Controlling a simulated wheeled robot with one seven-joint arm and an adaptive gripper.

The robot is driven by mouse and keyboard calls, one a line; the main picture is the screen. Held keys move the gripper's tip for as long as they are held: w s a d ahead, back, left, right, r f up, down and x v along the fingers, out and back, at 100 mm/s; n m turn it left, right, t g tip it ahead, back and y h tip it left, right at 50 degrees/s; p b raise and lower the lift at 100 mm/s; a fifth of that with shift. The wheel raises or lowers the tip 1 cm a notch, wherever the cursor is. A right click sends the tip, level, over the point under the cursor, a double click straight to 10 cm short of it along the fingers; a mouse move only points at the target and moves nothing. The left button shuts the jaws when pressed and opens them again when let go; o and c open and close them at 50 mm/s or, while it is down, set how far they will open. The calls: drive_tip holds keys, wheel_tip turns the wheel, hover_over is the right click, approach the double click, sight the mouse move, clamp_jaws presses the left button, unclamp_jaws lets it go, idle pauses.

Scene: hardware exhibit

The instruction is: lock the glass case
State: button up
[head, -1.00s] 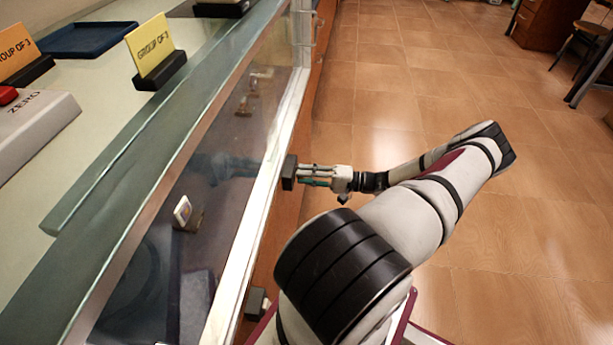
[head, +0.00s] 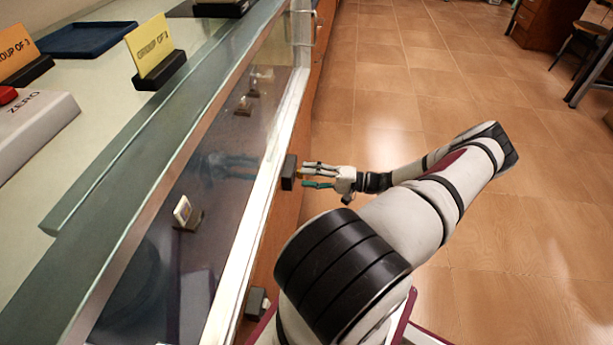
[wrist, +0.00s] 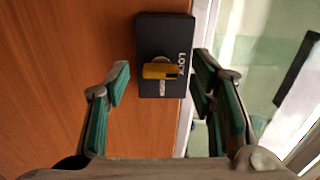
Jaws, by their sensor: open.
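The glass case (head: 232,130) runs along the left in the head view, with a white-framed glass front. A black lock box (head: 289,172) is fixed low on its front; it also shows in the wrist view (wrist: 165,32), with white lettering partly hidden. A yellow turn piece (wrist: 157,71) sits on the box's face and lies across it in the wrist view. My gripper (head: 309,175) is open at the box, and in the wrist view its green-padded fingers (wrist: 161,76) stand apart on both sides of the turn piece, not touching it.
A second dark box (head: 255,302) is on the case front nearer to me. Small exhibits (head: 184,212) stand behind the glass. A yellow sign (head: 153,48) and a blue tray (head: 90,39) are on top.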

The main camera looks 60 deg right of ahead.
drive_tip(key=v, duration=1.1)
idle(0.3)
